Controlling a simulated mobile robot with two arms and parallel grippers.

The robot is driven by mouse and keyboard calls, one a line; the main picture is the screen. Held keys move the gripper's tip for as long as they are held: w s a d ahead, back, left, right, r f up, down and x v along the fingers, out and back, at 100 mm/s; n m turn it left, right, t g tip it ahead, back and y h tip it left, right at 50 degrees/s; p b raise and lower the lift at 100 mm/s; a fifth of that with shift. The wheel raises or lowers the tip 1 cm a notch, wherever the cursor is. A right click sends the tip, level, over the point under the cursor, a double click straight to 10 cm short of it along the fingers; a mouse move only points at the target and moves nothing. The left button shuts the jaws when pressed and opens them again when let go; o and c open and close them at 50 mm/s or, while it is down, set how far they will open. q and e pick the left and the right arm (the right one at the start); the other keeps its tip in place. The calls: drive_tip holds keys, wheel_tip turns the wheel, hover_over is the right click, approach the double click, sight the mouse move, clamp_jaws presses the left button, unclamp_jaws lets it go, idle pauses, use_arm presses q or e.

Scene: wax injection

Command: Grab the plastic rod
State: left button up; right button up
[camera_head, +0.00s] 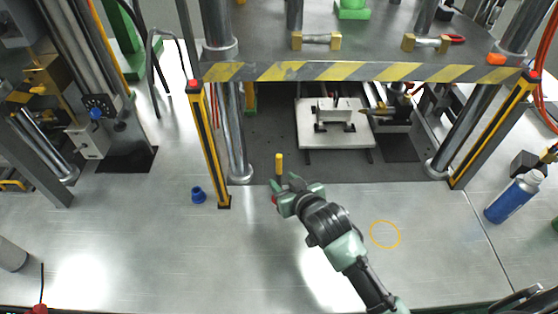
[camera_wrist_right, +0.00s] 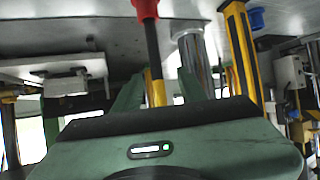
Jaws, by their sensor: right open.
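The plastic rod, with a yellow top (camera_head: 279,163), appears to stand upright near the front of the press. A bit of red shows lower down, by my right gripper (camera_head: 282,184), which hides its middle. In the right wrist view the rod (camera_wrist_right: 152,45) shows a red end, a black shaft and a yellow end. My right gripper (camera_wrist_right: 158,95) is open, and the yellow part appears between its two green fingers. I see no contact, and the depth between them is hard to tell. My left gripper is not in view.
A yellow-black post (camera_head: 211,150) and a blue cup (camera_head: 198,195) stand left of the rod. A white plate fixture (camera_head: 312,137) lies behind, under the striped press edge (camera_head: 300,71). A blue bottle (camera_head: 513,198) is at right. The front table is mostly clear, with an orange ring (camera_head: 385,248).

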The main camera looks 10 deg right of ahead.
sight(279, 175)
drive_tip(key=shift+w, duration=0.4)
drive_tip(key=shift+x, duration=0.85)
drive_tip(key=shift+w+f+p, duration=0.1)
drive_tip(key=shift+w+p, duration=0.1)
drive_tip(key=shift+p, duration=0.15)
drive_tip(key=shift+w+a+f, duration=0.1)
drive_tip(key=shift+w+f, duration=0.05)
drive_tip(key=shift+w, duration=0.2)
drive_tip(key=p+x, duration=0.1)
drive_tip(key=x, duration=0.2)
drive_tip(key=shift+w+f, duration=0.1)
drive_tip(key=shift+w, duration=0.1)
use_arm(q)
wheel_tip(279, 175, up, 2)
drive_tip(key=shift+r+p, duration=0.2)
drive_tip(key=shift+p, duration=0.1)
use_arm(e)
drive_tip(key=shift+w+f, duration=0.35)
drive_tip(key=shift+w, duration=0.1)
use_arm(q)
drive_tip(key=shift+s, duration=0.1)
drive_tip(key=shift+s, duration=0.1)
use_arm(e)
clamp_jaws()
